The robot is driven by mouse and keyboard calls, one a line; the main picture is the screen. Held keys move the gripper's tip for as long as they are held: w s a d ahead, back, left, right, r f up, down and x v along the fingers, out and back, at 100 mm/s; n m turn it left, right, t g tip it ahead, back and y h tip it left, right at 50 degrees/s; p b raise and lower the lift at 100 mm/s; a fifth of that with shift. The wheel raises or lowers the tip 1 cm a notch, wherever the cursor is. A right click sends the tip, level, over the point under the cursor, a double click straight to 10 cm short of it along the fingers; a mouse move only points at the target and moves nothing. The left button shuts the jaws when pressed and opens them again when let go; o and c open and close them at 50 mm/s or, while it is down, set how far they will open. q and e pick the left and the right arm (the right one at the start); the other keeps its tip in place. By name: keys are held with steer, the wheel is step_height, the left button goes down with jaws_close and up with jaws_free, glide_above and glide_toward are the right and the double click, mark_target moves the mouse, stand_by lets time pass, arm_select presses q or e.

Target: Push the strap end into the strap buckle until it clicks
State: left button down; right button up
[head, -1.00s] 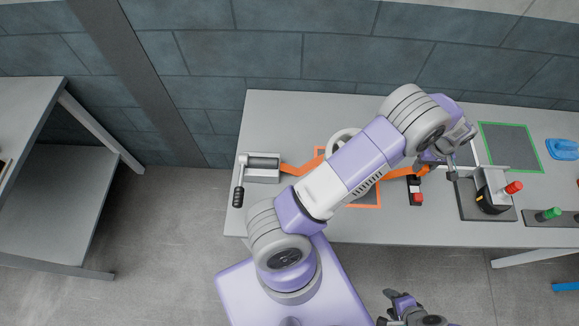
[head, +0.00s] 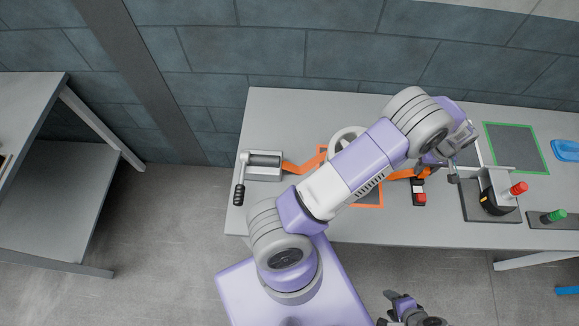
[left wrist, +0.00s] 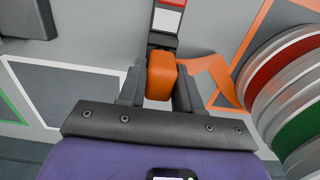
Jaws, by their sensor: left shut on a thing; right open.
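The orange strap (head: 292,167) runs from the left across the table and passes beneath my left arm. My left gripper (head: 431,172) is shut on the orange strap end, seen between its fingers in the left wrist view (left wrist: 161,77). The strap buckle (head: 419,192), black with a white and red top, lies on the table just below the gripper. In the left wrist view the buckle (left wrist: 167,20) is directly in front of the strap end. Their edges meet in the picture; I cannot tell whether the end is inside. My right gripper (head: 400,300) is open and empty, off the table's front.
A crank winch (head: 264,165) stands at the strap's left end. A wheel (head: 343,142) sits partly behind my left arm. A dark base with a red-knobbed fixture (head: 498,195) stands right of the buckle. A green-framed area (head: 514,146) is empty.

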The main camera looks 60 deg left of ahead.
arm_select(q)
steer(key=shift+f+b, duration=0.4)
steer(key=shift+f, duration=0.2)
stand_by(0.3)
steer(key=c, duration=0.7)
jaws_free()
steer(key=shift+c, duration=1.3)
steer(key=shift+r, duration=0.1)
steer(key=shift+r+p, duration=2.35)
steer(key=shift+r, duration=1.15)
